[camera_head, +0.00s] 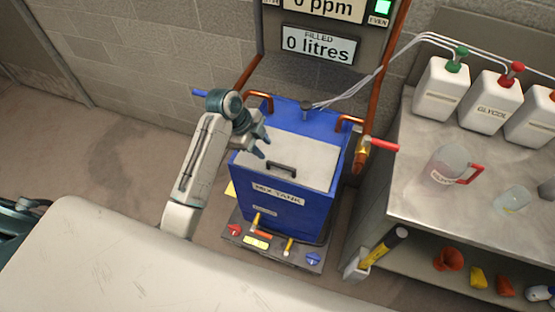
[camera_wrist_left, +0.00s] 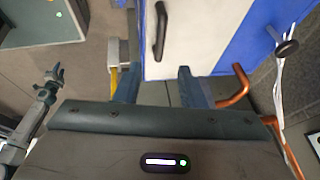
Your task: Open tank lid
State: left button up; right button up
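The blue mix tank (camera_head: 285,205) stands at the centre of the head view, and its side also shows in the left wrist view (camera_wrist_left: 236,40). Its pale grey lid (camera_head: 300,150) lies flat and closed on top, with a black bar handle (camera_head: 282,168) near the front edge. In the left wrist view the handle (camera_wrist_left: 160,31) lies beyond the fingertips. My left gripper (camera_head: 262,143) is open and empty above the lid's left side, apart from the handle; its spread fingers show in the left wrist view (camera_wrist_left: 158,84). My right gripper (camera_wrist_left: 54,76) appears small at left there; its opening is unclear.
Copper pipes (camera_head: 374,130) and a red-handled valve (camera_head: 383,145) flank the tank's right side. A metal bench (camera_head: 430,205) with bottles and a jug (camera_head: 450,168) stands at right. A valve panel (camera_head: 272,246) sits below the tank front. A display (camera_head: 320,44) hangs behind.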

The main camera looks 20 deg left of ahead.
aim_at(280, 165)
pick_arm(q)
jog(key=p+x, duration=0.1)
jog(key=x, duration=0.8)
jog(key=shift+d+p, duration=0.2)
jog(key=shift+p, duration=0.2)
jog(key=shift+w+d+f, duration=0.1)
jog(key=shift+d+f, duration=0.15)
jog(key=shift+f, duration=0.4)
grip_shut()
